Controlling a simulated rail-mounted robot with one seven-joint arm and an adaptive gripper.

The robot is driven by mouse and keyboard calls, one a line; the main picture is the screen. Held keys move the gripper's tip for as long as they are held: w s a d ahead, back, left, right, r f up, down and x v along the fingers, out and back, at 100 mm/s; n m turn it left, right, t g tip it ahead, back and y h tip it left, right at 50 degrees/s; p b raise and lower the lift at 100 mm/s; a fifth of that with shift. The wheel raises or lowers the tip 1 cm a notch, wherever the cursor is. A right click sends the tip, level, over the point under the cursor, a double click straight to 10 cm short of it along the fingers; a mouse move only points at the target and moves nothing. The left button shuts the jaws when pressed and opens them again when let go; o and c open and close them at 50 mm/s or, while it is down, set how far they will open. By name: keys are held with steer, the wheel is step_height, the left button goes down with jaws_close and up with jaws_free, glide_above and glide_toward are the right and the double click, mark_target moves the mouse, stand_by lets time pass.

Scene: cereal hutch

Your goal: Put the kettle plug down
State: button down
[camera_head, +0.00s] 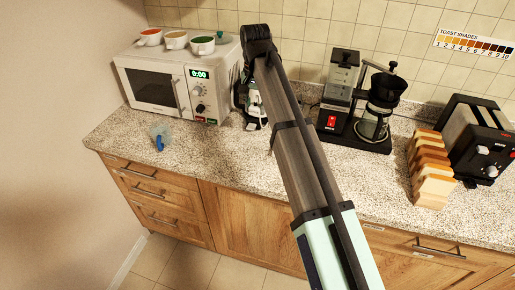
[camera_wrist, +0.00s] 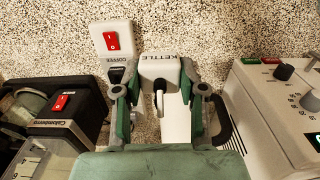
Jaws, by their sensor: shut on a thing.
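The kettle plug (camera_wrist: 160,68) is white with a "KETTLE" label and shows in the wrist view. My gripper (camera_wrist: 157,92) has its green fingers on both sides of the plug and is shut on it. In the head view my gripper (camera_head: 250,108) is over the counter, just right of the microwave, partly hidden by my arm. The plug cannot be made out clearly there, and I cannot tell whether it touches the counter.
A white switch block (camera_wrist: 111,38) with a red switch stands left of the plug, beside a "COFFEE" label. The coffee maker (camera_wrist: 62,115) is at left, the microwave (camera_wrist: 270,110) at right. Bread slices (camera_head: 430,170) and a toaster (camera_head: 480,140) stand right.

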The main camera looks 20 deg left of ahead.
steer(key=p, duration=0.4)
glide_toward(256, 153)
step_height(256, 153, down, 5)
steer(key=shift+s+d+f, duration=0.1)
steer(key=shift+f, duration=0.2)
steer(key=shift+f, duration=0.4)
steer(key=shift+f, duration=0.2)
steer(key=c, duration=0.7)
jaws_free()
steer(key=shift+o, duration=0.2)
step_height(256, 153, up, 13)
steer(key=b, duration=0.3)
steer(key=shift+r, duration=0.15)
